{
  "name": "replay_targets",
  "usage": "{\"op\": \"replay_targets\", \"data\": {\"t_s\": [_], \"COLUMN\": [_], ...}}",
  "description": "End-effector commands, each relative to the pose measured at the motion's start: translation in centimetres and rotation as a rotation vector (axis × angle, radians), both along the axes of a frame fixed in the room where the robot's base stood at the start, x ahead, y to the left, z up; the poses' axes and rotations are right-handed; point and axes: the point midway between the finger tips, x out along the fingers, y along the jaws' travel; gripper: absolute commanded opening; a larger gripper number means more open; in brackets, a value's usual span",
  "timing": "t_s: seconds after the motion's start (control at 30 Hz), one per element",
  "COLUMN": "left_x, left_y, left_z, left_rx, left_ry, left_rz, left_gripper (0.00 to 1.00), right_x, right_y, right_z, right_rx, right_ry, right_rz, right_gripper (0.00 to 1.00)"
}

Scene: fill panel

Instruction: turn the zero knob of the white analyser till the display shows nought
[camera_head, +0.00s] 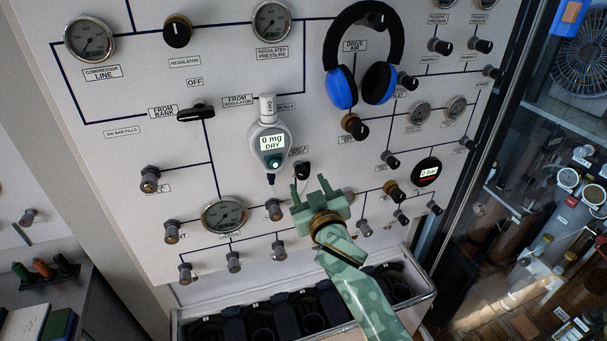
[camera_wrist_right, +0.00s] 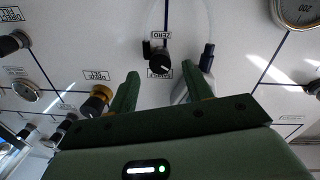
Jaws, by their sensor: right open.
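The white analyser (camera_head: 286,139) hangs on the panel in the head view. My right gripper (camera_head: 309,186) is open and empty, just below the knob in the head view. In the right wrist view its two fingers (camera_wrist_right: 160,84) point towards the knob, which shows in line with the gap between them. I see no contact with the knob. My left gripper is not in view.
Blue-and-black ear defenders (camera_head: 341,87) hang at the upper right of the analyser. Several other knobs and gauges, such as the gauge (camera_head: 225,214) at lower left, surround it. A rack of dark holders (camera_head: 262,322) runs below the panel.

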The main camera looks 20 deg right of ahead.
Motion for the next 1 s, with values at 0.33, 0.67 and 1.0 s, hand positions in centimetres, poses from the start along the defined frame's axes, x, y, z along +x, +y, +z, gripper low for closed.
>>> {"op": "replay_targets", "data": {"t_s": [0.33,0.67,1.0], "left_x": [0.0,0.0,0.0], "left_y": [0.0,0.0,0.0], "left_z": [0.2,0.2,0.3], "left_rx": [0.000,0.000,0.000], "left_ry": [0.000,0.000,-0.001], "left_rz": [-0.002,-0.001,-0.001], "left_gripper": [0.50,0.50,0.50], "right_x": [4.3,4.4,4.4], "right_y": [-0.1,-0.1,-0.1], "right_z": [-0.1,-0.1,0.0], "right_rx": [0.001,0.001,-0.045], "right_ry": [0.000,0.001,0.000], "right_rz": [0.000,0.000,-0.001], "right_gripper": [0.50,0.36,0.05]}}
